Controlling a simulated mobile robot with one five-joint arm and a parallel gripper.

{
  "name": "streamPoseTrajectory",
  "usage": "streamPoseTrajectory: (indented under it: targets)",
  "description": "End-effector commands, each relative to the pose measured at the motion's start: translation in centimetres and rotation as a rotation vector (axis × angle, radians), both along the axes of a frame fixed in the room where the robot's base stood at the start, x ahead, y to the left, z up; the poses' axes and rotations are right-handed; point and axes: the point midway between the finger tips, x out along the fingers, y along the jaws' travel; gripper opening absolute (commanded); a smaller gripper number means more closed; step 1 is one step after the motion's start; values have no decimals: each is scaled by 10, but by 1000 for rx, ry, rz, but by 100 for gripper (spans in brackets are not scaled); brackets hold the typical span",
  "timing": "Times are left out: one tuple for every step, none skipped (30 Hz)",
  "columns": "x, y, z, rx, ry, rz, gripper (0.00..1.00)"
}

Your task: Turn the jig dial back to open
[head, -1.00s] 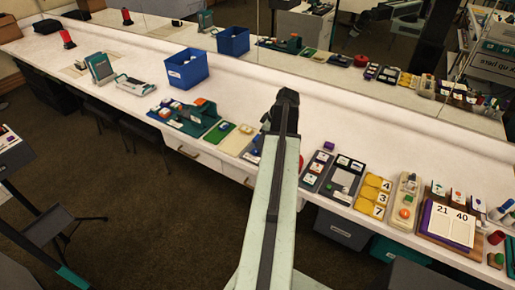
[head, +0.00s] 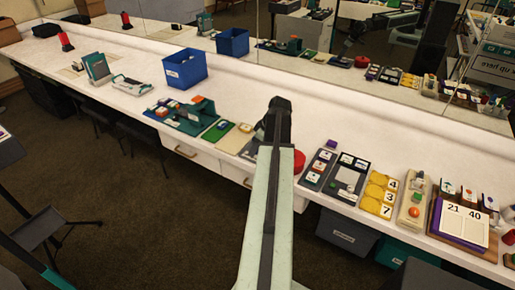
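My arm reaches over the white counter (head: 232,97), with my gripper (head: 280,104) at its far end, seen from behind. Its fingers are hidden, so I cannot tell whether it is open or shut. I cannot make out for certain which thing is the jig dial. A teal jig-like fixture (head: 203,112) with orange and white parts stands left of my gripper. A red round piece (head: 299,161) sits just right of my arm, partly hidden by it. A beige board (head: 408,217) with a green knob and an orange-red round part lies farther right. No dial setting is readable.
A blue bin (head: 185,68) stands behind the teal fixture. Right of my arm lie dark panels, yellow number tiles (head: 378,200) and a card board reading 21 40 (head: 462,222). A mirror lines the back. The counter's middle strip is clear.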

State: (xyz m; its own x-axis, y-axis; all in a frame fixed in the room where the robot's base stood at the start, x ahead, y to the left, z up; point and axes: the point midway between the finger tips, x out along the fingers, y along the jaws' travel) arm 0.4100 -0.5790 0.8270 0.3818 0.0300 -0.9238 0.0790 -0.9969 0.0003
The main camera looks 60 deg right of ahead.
Motion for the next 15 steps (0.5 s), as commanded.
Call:
streamPoseTrajectory:
  targets:
    - [0, 0, 0, 0, 0, 0, 36]
    - [0, 0, 0, 0, 0, 0, 28]
    - [0, 0, 0, 0, 0, 0, 17]
    - [0, 0, 0, 0, 0, 0, 9]
    - [0, 0, 0, 0, 0, 0, 0]
    - [0, 0, 0, 0, 0, 1, 0]
    - [2, -16, 0, 0, 0, -1, 0]
    - [1, -8, 0, 0, 0, 0, 0]
    - [0, -5, 0, -1, 0, -2, 0]
    - [0, -4, 0, -2, 0, -3, 0]
    - [0, -3, 0, -3, -1, -6, 0]
    - [0, -2, 0, -4, -1, -11, 0]
    - [0, -2, 1, -5, -1, -16, 0]
    - [0, -1, 1, -5, -1, -24, 0]
    - [0, -1, 1, -5, -1, -36, 0]
